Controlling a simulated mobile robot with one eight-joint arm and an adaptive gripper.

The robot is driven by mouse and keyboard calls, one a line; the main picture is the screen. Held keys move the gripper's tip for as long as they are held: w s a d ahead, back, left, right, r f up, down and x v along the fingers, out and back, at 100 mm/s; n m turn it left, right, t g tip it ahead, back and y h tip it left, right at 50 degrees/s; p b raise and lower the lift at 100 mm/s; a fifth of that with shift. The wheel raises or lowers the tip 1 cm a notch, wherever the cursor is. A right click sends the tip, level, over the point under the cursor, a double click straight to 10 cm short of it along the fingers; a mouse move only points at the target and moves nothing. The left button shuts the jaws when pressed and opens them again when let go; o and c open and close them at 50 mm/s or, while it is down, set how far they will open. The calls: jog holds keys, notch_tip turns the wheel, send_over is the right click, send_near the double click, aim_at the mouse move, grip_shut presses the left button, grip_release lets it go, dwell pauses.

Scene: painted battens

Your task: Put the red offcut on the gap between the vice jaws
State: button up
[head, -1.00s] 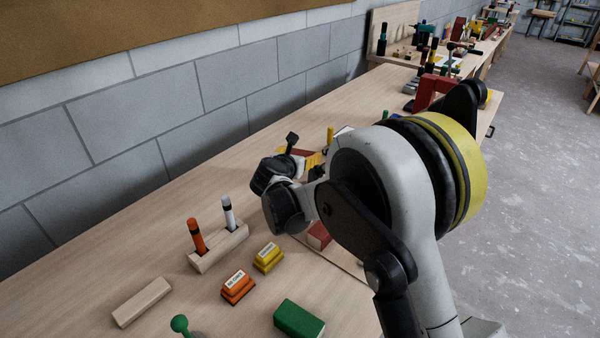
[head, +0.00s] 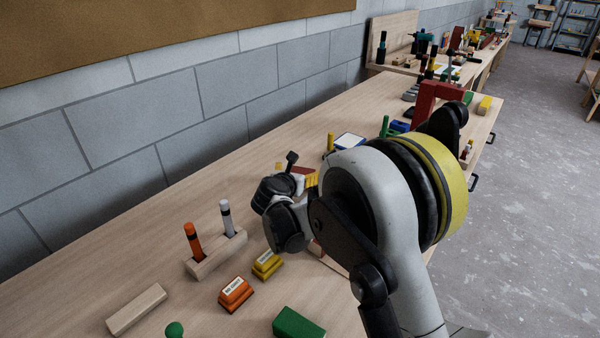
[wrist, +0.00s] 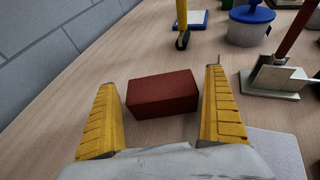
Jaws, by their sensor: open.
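The red offcut (wrist: 163,94), a dark red rectangular block, lies on the wooden bench in the wrist view. My gripper (wrist: 161,79) is open, with one yellow finger on each side of the block. There is a gap at the left finger, and the block's right end is close to the right finger. In the head view my gripper (head: 311,180) is mostly hidden by my arm, and a bit of red (head: 302,170) shows beside its fingers. I cannot clearly make out the vice jaws or their gap in either view.
A grey metal piece with a red bar (wrist: 270,79) stands right of the block. A blue-lidded pot (wrist: 249,25) and a yellow-handled tool (wrist: 182,25) are behind. In the head view, a pen block (head: 216,252), orange block (head: 236,293) and green block (head: 298,323) are nearer.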

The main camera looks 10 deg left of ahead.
jog(key=p+v, duration=0.4)
jog(key=v, duration=0.7)
jog(key=shift+r+p, duration=0.1)
jog(key=shift+p, duration=0.2)
jog(key=shift+s+a+r, duration=0.1)
jog(key=shift+s, duration=0.4)
jog(key=w+d+r+n+t+y, duration=0.1)
jog(key=d+r+n+t, duration=0.2)
jog(key=r, duration=0.6)
jog(key=w+d+r+n+t+y, duration=0.1)
jog(key=w+d+r+n, duration=0.15)
jog(key=r+n, duration=0.45)
jog(key=s+d+r+n+y, duration=0.4)
jog(key=s+r+n+y, duration=0.25)
jog(key=r+n, duration=0.5)
jog(key=s+d+f+n+g+h, duration=0.3)
jog(key=s+d+f+n+g, duration=0.2)
jog(key=s+d+f+n, duration=0.3)
jog(key=s+d+f+n+g+h, duration=0.3)
jog(key=s+d+f+n+g, duration=0.2)
jog(key=s+d+f+n, duration=0.3)
jog(key=s+d+f, duration=0.3)
jog(key=s+d, duration=0.3)
jog(key=s, duration=0.3)
jog(key=shift+s+d+h, duration=0.35)
jog(key=shift+s, duration=0.05)
